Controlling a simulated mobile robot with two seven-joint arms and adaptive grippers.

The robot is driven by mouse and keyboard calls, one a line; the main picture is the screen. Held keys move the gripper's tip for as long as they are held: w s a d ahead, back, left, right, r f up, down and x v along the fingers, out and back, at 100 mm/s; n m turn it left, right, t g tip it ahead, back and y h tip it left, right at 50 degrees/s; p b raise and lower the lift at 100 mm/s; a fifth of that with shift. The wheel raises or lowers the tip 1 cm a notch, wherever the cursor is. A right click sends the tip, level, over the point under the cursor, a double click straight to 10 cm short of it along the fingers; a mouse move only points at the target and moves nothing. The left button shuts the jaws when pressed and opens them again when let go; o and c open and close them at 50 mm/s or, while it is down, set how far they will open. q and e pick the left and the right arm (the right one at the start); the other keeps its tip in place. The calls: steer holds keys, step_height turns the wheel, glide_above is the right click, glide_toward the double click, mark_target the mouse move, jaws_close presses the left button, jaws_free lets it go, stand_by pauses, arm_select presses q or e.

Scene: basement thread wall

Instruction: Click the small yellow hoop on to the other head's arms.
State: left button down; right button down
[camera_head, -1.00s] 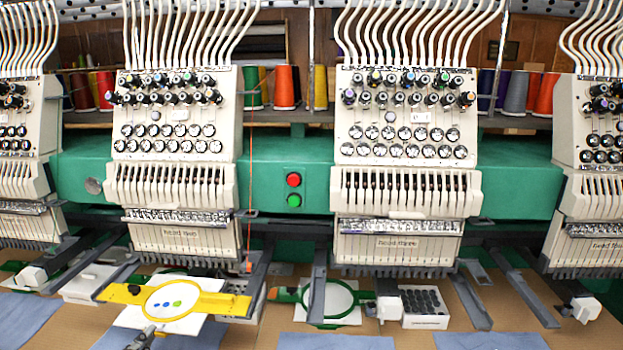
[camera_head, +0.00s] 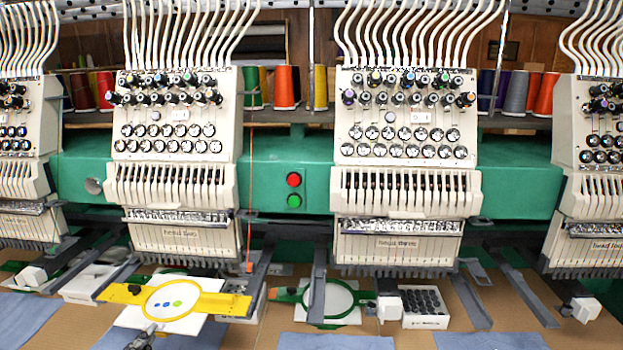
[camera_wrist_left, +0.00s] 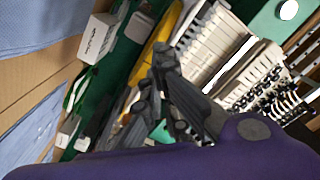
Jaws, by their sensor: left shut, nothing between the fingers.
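The small yellow hoop (camera_head: 172,300) lies level below head two (camera_head: 180,236), with white cloth bearing blue and green dots inside its ring. Its yellow side bars reach toward the grey arms (camera_head: 258,282) on either side; I cannot tell whether they are clipped on. A yellow piece of it shows in the left wrist view (camera_wrist_left: 155,42). My left gripper (camera_head: 143,338) is at the bottom edge of the head view, just in front of the hoop, shut and empty. Its dark fingers also show in the left wrist view (camera_wrist_left: 155,75). My right gripper is not in view.
A green hoop (camera_head: 330,299) sits below head three (camera_head: 397,242). A white box with dark round things (camera_head: 425,307) stands to its right. Blue cloths (camera_head: 335,341) lie along the front of the brown table (camera_head: 270,325). Grey arms (camera_head: 525,298) jut out farther right.

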mark_target(160, 320)
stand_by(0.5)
